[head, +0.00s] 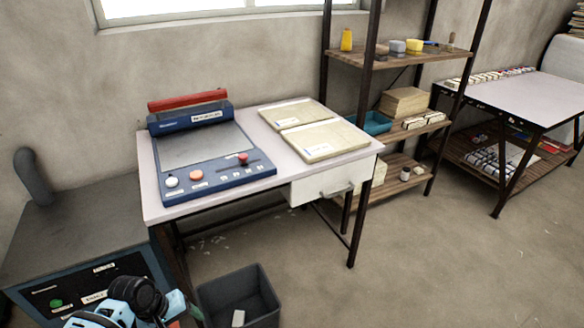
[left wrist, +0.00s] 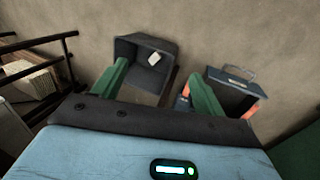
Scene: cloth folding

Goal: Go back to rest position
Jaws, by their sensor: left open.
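My left gripper (left wrist: 163,80) shows in the left wrist view with its two green fingers spread wide apart. It is open, and nothing is between the fingers. A piece of my left arm (head: 125,302), light blue and black, shows at the bottom left of the head view. My right gripper is in neither view. No cloth can be made out in either view.
A white table (head: 280,180) carries a blue machine (head: 205,150) and two beige boards (head: 322,140). A dark bin (head: 262,300) with a small white item stands below. A dark cabinet (head: 75,235) is at left, a shelf rack (head: 400,60) at back.

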